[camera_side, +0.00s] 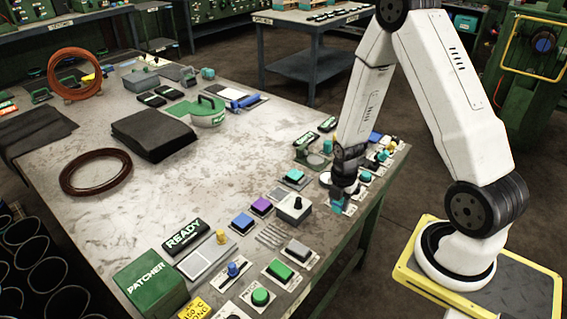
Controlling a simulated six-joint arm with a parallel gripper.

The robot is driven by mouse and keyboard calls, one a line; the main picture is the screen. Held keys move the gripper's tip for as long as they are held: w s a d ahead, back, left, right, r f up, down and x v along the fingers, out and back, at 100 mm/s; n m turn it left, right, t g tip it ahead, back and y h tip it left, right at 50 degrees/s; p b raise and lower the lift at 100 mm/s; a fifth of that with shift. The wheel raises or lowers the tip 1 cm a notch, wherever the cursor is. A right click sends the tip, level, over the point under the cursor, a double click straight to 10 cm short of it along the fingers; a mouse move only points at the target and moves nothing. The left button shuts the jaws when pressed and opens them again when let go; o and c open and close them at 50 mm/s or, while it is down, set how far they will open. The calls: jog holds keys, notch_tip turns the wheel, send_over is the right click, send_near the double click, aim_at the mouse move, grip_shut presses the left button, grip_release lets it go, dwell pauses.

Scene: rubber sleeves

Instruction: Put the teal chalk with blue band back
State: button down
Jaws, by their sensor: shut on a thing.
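My gripper (342,197) is at the right edge of the workbench, pointing down and shut on a small teal piece (337,209), which looks like the teal chalk. The piece is at the fingertips, low over the bench edge. Its blue band cannot be made out, and the fingers hide part of it. I cannot tell whether it touches the bench top.
The workbench (200,185) has a row of coloured buttons along its right edge, including a purple one (261,206) and a teal one (294,176). The bench's middle is mostly clear.

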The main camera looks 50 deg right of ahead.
aim_at(338, 210)
jog(key=shift+f, duration=1.75)
jog(key=shift+f, duration=0.1)
jog(key=shift+c, duration=1.4)
grip_release()
jog(key=shift+r, duration=6.1)
